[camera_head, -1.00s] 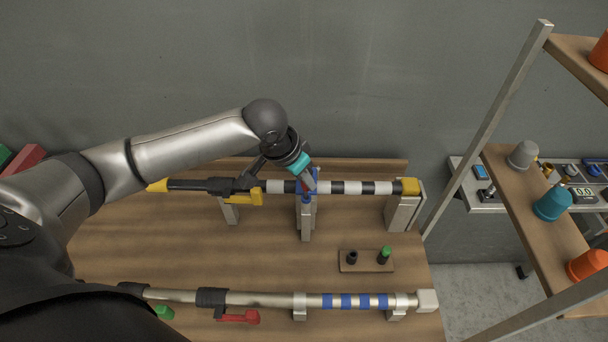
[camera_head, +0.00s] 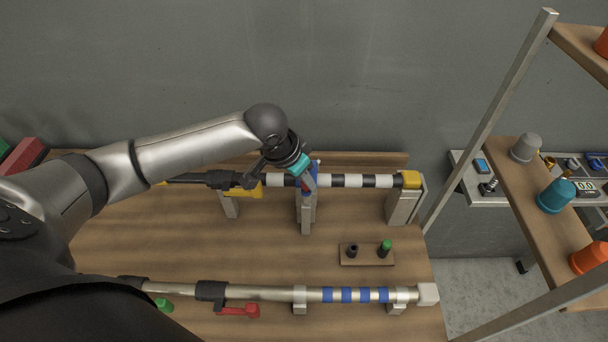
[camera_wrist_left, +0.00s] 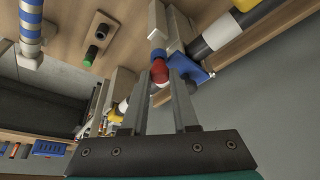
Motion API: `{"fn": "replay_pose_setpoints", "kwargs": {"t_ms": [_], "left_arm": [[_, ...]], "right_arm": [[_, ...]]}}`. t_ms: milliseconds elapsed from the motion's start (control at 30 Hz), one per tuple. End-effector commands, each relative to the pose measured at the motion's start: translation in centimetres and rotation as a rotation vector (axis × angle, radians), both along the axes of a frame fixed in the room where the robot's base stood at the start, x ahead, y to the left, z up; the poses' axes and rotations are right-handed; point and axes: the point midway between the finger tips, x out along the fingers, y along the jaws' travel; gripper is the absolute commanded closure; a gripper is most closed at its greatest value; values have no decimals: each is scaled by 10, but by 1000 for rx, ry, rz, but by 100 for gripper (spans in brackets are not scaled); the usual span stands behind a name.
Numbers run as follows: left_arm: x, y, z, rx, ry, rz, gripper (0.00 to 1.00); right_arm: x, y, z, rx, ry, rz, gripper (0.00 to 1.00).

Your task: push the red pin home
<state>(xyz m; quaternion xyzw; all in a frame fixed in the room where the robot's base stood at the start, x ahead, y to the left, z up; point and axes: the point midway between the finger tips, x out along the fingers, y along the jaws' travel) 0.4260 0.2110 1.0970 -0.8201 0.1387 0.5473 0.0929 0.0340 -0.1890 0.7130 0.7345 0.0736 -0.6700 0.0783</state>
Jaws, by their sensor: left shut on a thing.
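The red pin (camera_wrist_left: 159,72) shows in the left wrist view between the fingertips of my left gripper (camera_wrist_left: 160,80), which is shut on it. A pale blue-topped piece lies just beyond the pin, by a blue clamp (camera_wrist_left: 187,66); how deep the pin sits cannot be told. In the head view my left gripper (camera_head: 308,182) is at the middle post (camera_head: 306,213), over the black-and-white banded pole (camera_head: 353,181), and mostly covers the pin. The right gripper is not in view.
A silver pole with blue bands (camera_head: 260,293) lies along the bench front. A small wooden block (camera_head: 367,262) holds a black peg and a green-topped peg (camera_head: 385,248). A shelf (camera_head: 535,190) with colored knobs stands at right. Bare bench (camera_head: 180,235) lies between the poles.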

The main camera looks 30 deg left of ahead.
Motion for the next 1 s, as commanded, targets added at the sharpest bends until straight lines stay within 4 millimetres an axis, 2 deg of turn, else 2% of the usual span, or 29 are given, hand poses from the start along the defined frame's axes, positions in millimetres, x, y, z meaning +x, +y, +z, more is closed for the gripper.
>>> {"fn": "replay_pose_setpoints", "kwargs": {"t_ms": [233,267,567,833,1000], "left_arm": [[0,0,-7,0,-1,-1,100],[0,0,-6,0,-1,-1,70],[0,0,-6,0,-1,0,38],[0,0,-5,0,-1,0,38],[-5,2,8,0,-1,0,38]], "right_arm": [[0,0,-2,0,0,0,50],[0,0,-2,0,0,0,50],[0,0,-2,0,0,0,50],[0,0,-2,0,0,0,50],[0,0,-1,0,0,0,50]]}}
